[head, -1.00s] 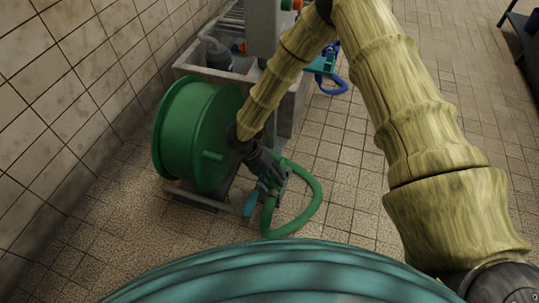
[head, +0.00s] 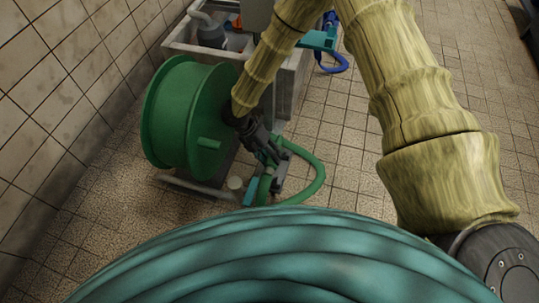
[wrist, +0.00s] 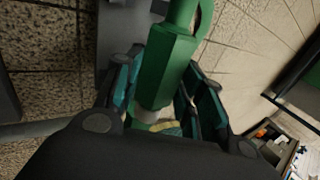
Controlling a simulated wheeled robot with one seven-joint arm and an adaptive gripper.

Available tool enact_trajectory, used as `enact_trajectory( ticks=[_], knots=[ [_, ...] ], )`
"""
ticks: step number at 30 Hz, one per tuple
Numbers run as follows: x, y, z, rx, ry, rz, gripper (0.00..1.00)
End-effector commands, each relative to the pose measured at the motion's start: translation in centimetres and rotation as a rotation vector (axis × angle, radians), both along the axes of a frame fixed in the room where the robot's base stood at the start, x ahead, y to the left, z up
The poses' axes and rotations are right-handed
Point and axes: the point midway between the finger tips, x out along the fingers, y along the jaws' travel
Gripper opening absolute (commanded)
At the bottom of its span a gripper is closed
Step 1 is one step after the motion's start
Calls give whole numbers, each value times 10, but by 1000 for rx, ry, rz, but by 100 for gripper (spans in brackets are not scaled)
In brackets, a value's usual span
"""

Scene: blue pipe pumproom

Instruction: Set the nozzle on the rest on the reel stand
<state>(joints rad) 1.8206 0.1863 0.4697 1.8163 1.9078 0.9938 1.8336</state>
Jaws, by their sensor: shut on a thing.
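The nozzle (wrist: 170,62) is a green faceted body with a pale grey collar. It lies between the teal finger pads of my gripper (wrist: 168,95) in the wrist view, and my gripper is shut on it. In the head view my gripper (head: 269,172) points down beside the right front of the green hose reel (head: 170,115). The nozzle is mostly hidden there by the fingers. The low grey reel stand (head: 185,186) is under the reel, with a short pale round post (head: 235,184) near the gripper. I cannot tell which part is the rest.
A green hose (head: 318,175) loops over the tiled floor right of the gripper. Behind the reel is a grey trough (head: 185,45) with a pump in it. A blue hose (head: 333,65) hangs farther back. The tiled wall is close on the left; floor at right is clear.

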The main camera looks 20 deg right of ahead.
Motion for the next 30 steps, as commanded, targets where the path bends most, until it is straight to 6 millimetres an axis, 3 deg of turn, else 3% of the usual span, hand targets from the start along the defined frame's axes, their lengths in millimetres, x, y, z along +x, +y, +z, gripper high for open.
enact_trajectory(
  ticks=[21, 30],
  knots=[
    [1, 2, -51, 0, 0, 4, 4],
    [1, 2, -57, 0, 0, 4, 4]
  ],
)
